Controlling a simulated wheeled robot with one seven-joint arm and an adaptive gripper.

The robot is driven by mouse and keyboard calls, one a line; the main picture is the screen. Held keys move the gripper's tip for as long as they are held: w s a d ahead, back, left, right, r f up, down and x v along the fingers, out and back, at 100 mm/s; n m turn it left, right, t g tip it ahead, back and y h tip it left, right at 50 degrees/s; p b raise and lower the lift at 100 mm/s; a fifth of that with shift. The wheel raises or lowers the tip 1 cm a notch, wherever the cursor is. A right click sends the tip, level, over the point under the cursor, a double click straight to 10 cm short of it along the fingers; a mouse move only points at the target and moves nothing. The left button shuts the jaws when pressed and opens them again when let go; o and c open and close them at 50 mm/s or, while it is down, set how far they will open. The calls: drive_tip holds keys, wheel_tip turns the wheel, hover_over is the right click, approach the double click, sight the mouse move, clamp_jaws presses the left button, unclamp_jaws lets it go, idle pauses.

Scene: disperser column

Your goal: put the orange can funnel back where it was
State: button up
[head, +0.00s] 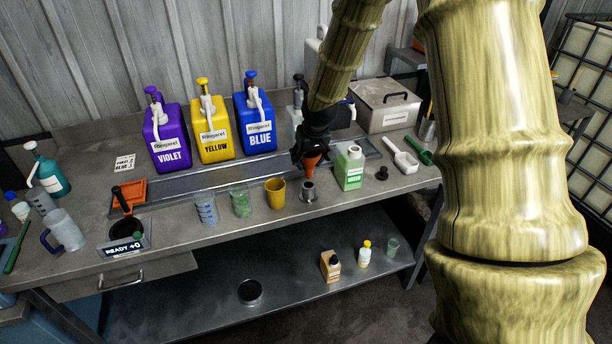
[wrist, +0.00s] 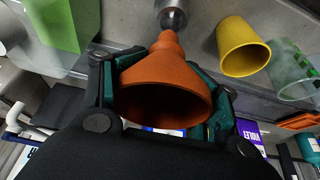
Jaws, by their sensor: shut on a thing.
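The orange can funnel (head: 311,161) is held in my gripper (head: 309,158) above the bench, wide end toward the gripper and spout pointing down. In the wrist view the funnel (wrist: 164,82) sits between the two teal-padded fingers of my gripper (wrist: 166,90), which are shut on its cone. A small grey metal can (head: 308,193) stands on the bench just below the spout. In the wrist view the metal can (wrist: 173,17) lies right beyond the spout tip; I cannot tell whether they touch.
A yellow cup (head: 275,193) stands left of the metal can, and a green-labelled bottle (head: 350,169) stands close on its right. Clear beakers (head: 240,201) stand further left. Violet, yellow and blue jugs (head: 256,122) line the back. A black cap (head: 381,174) lies right of the bottle.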

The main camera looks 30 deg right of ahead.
sight(307, 174)
drive_tip(key=shift+f+p, duration=0.75)
drive_tip(key=shift+f, duration=2.4)
drive_tip(key=shift+f, duration=0.2)
drive_tip(key=o, duration=1.2)
drive_tip(key=shift+o, duration=0.2)
drive_tip(key=shift+r, duration=0.3)
drive_tip(key=shift+b+v, duration=1.35)
drive_tip(key=shift+v, duration=4.55)
drive_tip(key=shift+s+a, duration=0.1)
drive_tip(key=shift+s, duration=0.05)
